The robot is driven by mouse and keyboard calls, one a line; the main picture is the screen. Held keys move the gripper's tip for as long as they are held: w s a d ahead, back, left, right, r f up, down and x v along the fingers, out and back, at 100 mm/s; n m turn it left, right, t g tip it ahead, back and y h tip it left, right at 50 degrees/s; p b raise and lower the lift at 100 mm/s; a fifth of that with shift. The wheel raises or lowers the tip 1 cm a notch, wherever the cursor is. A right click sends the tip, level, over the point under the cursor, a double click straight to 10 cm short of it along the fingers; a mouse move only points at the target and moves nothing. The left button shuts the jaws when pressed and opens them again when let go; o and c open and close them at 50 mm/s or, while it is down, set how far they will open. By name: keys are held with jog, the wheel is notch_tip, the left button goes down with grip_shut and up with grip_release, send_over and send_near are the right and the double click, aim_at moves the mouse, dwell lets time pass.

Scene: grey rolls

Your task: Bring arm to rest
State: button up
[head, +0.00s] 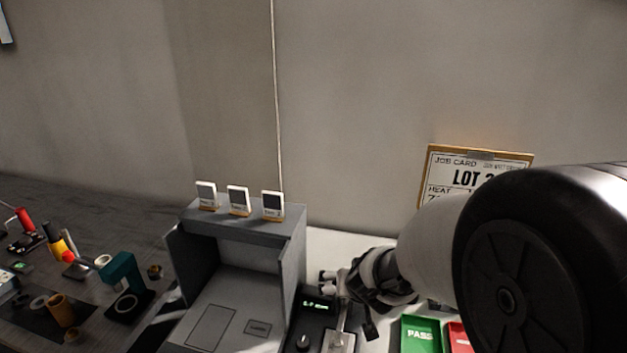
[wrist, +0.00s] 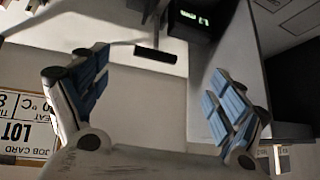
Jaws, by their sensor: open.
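My arm reaches in from the right in the head view and hides part of the bench and the job card. My gripper (head: 350,290) is over the bench beside a black device with a green display (head: 316,306). In the wrist view my gripper (wrist: 158,105) is open, its blue-padded fingers wide apart with nothing between them. The device (wrist: 190,30) shows beyond the fingers there, at the top.
A grey open-front cabinet (head: 290,255) with several small cards on top stands left of my gripper. A green PASS tray (head: 420,334) and a red tray (head: 459,338) lie below my arm. The job card (head: 440,165) is on the wall behind. Tools and rolls crowd the dark left bench.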

jog(key=s+a+r+n+y, duration=0.2)
jog(key=s+a+r, duration=0.2)
jog(key=s+r, duration=0.6)
jog(key=s+d+g+h, duration=0.1)
jog(key=s+d, duration=0.2)
jog(key=s, duration=0.6)
jog(key=s+d+r+g, duration=0.1)
jog(key=s+d+g, duration=0.1)
jog(key=s, duration=0.7)
jog(key=shift+d+r+h, duration=0.15)
jog(key=shift+d+h, duration=0.25)
jog(key=shift+d, duration=0.05)
